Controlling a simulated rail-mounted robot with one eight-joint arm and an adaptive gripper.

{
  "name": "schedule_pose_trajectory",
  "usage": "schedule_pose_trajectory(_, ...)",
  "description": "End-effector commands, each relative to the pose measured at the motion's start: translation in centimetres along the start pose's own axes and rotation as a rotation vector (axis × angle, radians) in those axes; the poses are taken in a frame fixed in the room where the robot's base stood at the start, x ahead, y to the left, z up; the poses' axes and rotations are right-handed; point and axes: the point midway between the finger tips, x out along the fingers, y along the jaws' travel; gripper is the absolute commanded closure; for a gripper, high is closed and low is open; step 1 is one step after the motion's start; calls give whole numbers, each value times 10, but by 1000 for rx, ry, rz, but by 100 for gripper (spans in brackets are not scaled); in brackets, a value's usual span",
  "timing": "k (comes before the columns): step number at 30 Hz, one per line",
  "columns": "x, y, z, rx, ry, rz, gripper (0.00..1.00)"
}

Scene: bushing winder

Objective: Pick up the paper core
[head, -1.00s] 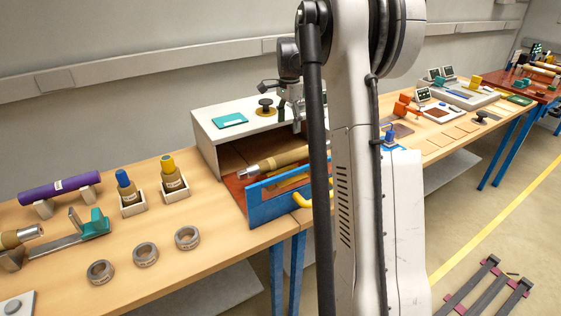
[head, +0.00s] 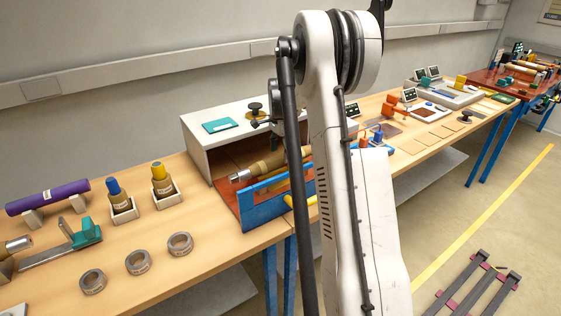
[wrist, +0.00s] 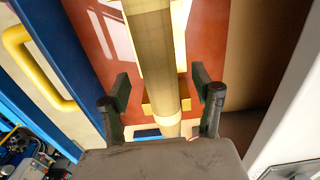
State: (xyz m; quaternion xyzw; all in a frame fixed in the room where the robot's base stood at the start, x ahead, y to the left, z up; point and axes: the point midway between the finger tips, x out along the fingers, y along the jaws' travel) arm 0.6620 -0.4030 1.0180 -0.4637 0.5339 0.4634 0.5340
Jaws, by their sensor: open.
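The paper core (head: 266,166) is a tan tube with a silvery end, lying in the open blue-fronted drawer (head: 278,198) of the white cabinet (head: 196,148). In the wrist view the tan tube (wrist: 150,45) runs down the middle, over the red-brown drawer floor and a yellow support. My gripper (wrist: 161,88) is open, with one dark finger on each side of the tube and a gap on both sides. I cannot tell how far the fingertips are above it. In the head view my arm hides most of the gripper and the right part of the drawer.
The blue drawer front with its yellow handle (wrist: 38,70) stands left of my gripper in the wrist view. A white cabinet edge (wrist: 293,125) is close on the right. A teal pad (head: 221,125) and a black knob (head: 253,107) are on the cabinet top.

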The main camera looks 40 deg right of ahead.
Motion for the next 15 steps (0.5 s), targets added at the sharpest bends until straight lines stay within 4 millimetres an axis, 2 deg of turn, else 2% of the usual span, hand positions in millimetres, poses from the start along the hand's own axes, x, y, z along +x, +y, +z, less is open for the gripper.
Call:
schedule_pose_trajectory(7, 32, 2, 0, 0, 0, 0, 38)
schedule_pose_trajectory(15, 38, 2, 0, 0, 0, 0, 38)
